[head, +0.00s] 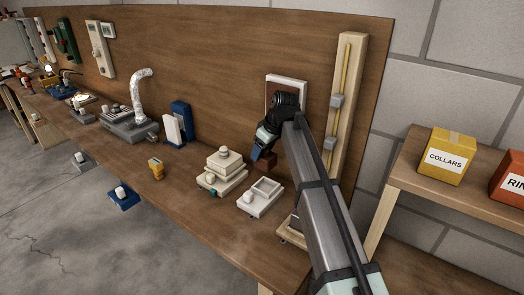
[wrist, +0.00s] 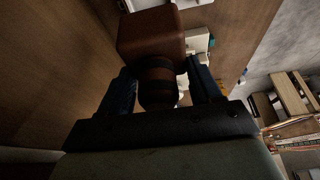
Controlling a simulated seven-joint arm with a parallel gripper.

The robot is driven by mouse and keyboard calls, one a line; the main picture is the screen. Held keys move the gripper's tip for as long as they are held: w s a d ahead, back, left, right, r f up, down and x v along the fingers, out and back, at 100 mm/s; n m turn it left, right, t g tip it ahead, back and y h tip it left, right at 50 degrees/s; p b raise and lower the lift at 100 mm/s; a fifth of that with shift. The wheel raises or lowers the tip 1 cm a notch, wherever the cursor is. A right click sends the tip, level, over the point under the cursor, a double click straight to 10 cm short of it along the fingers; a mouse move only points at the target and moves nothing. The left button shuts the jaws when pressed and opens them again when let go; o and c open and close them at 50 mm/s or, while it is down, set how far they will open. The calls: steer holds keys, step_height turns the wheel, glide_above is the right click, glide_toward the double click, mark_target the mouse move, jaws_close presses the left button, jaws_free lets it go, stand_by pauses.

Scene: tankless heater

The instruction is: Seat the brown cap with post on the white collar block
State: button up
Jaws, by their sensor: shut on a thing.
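My gripper (wrist: 161,88) is shut on the brown cap with post. In the wrist view, the blue fingers hold the ridged post, and the square brown cap (wrist: 150,34) sits beyond the fingertips. In the head view, my gripper (head: 260,150) is above the bench with the brown cap (head: 268,160) partly hidden at its fingers. A white block with a square recess (head: 262,192), which looks like the collar block, lies on the bench below and slightly nearer. The cap is apart from it.
A stacked cream block (head: 222,168) with a knob stands just left of the white block. A blue and white upright pair (head: 178,124) stands farther left. A tall wooden post with a yellow rod (head: 347,85) rises right of my arm.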

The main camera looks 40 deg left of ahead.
mark_target(259, 183)
steer(key=shift+w, duration=0.4)
steer(key=shift+f, duration=0.75)
steer(key=shift+s+f, duration=0.2)
steer(key=shift+f, duration=1.5)
steer(key=shift+f, duration=0.35)
steer(key=shift+f, duration=1.2)
steer(key=shift+f, duration=1.45)
stand_by(1.8)
steer(key=o, duration=1.3)
